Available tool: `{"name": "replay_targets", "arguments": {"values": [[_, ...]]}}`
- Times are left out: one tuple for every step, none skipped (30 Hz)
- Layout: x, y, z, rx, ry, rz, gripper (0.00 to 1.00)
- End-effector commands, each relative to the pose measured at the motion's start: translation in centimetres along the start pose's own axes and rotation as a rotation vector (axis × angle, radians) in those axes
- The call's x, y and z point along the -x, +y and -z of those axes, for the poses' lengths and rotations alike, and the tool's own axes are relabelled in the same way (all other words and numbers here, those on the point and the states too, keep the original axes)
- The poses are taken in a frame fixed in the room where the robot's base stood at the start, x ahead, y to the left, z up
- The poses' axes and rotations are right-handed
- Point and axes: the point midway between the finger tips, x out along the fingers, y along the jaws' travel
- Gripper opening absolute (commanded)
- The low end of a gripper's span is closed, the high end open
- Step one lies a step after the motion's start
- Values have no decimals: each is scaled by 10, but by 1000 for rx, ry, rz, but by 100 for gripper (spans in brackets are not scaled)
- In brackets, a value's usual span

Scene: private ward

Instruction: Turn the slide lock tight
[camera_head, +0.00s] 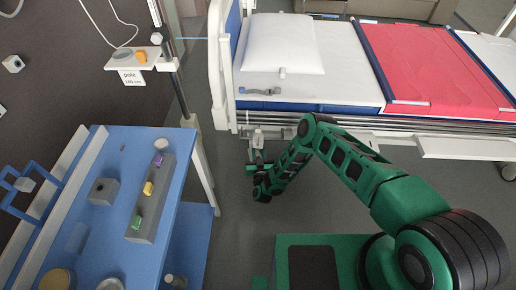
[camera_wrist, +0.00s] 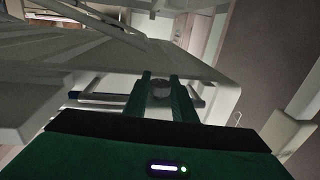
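A grey round knob (camera_wrist: 160,88), which may be the slide lock, shows between and just beyond my fingertips in the wrist view. My gripper (camera_wrist: 160,80) has its two green fingers apart on either side of it; I cannot tell whether they touch it. In the head view my gripper (camera_head: 257,168) is low by the bed's near side, under the rail, close to a small pale grey fitting (camera_head: 258,137). That fitting may be the same part. The knob's lower part is hidden, and its turn cannot be read.
The bed (camera_head: 268,90) with a pillow and red cover stands behind my gripper. A blue table (camera_head: 115,235) with a grey block of coloured pieces is at left. A pole with a labelled shelf (camera_head: 130,60) stands behind it. Grey floor is clear between table and arm.

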Motion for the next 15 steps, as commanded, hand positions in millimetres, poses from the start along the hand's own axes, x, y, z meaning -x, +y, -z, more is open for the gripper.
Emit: {"name": "replay_targets", "arguments": {"values": [[0,0,0,0,0,2,2],[0,0,0,0,0,4,2],[0,0,0,1,0,8,2],[0,0,0,1,0,13,2],[0,0,0,2,0,18,2],[0,0,0,2,0,28,2],[0,0,0,2,0,37,2],[0,0,0,3,0,47,2],[0,0,0,4,1,64,2],[0,0,0,4,1,78,2],[0,-1,1,4,1,94,2],[0,-1,1,4,1,116,2],[0,-1,0,6,1,135,2],[0,-1,0,6,1,155,2],[0,-1,1,6,1,182,2]]}}
